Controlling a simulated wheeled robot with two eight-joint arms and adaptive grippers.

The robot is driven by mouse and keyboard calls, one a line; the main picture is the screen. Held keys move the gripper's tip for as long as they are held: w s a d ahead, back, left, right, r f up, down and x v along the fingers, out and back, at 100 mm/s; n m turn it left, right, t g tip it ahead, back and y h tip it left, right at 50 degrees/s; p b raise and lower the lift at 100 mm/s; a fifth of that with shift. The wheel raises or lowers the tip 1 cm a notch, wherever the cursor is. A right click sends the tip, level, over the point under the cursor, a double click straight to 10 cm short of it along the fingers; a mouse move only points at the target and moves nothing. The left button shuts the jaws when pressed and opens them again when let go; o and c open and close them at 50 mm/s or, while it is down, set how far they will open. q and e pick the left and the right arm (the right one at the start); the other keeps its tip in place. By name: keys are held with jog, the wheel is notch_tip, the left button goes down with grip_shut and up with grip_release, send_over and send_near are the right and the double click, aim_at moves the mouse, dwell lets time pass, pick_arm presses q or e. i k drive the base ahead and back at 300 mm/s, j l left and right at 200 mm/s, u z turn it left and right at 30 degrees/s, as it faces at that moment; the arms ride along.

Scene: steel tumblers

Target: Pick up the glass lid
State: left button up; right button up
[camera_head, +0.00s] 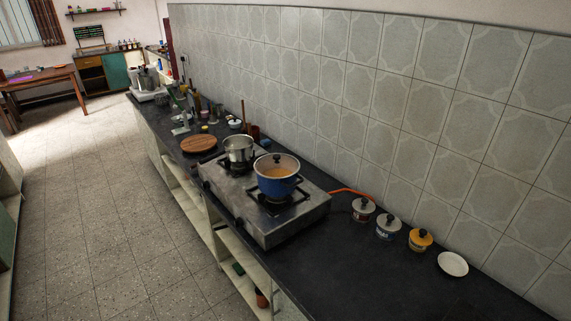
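I cannot make out a glass lid for certain in the head view. A steel pot (238,150) stands on the far burner of the stove; whether a clear lid sits on it is too small to tell. A round white dish or lid (453,264) lies flat on the counter at the right. Neither of my grippers is in view.
The two-burner steel stove (262,228) sits on the dark counter (365,285) along a tiled wall. Three small lidded canisters (388,227) stand right of it. A round wooden board (198,143) lies beyond it. An orange hose (352,191) runs behind. The floor at left is clear.

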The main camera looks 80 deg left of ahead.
aim_at(274, 166)
jog(key=u, duration=2.7)
jog(key=z, duration=2.85)
jog(key=k+j+u, duration=0.25)
jog(key=j, duration=0.55)
jog(key=j+u, duration=0.2)
jog(key=j, duration=0.6)
jog(key=k+j+u, duration=0.25)
jog(key=j, duration=0.6)
jog(key=i+l, duration=0.05)
jog(key=i, duration=0.05)
